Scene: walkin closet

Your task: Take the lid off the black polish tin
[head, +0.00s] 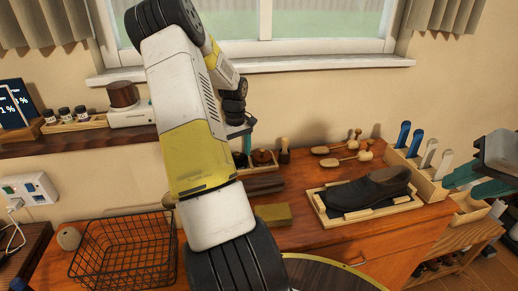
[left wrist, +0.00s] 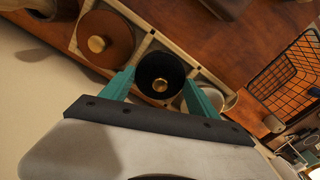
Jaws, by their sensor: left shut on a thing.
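The black polish tin (left wrist: 160,68) shows in the left wrist view as a round black shape with a brass knob on its lid (left wrist: 160,86). It is at a compartment of a wooden tray (left wrist: 146,44). My left gripper (left wrist: 160,92) has its teal fingers on both sides of the tin's black lid and is shut on it. Whether the lid is apart from the tin I cannot tell. In the head view my left gripper (head: 244,132) is over the back of the cabinet, and my arm hides much there. My right gripper (head: 480,180) is open and empty at the right edge.
A brown tin (left wrist: 106,42) with a brass knob sits beside the black one. A wire basket (head: 125,258) stands at front left. The wall is close behind.

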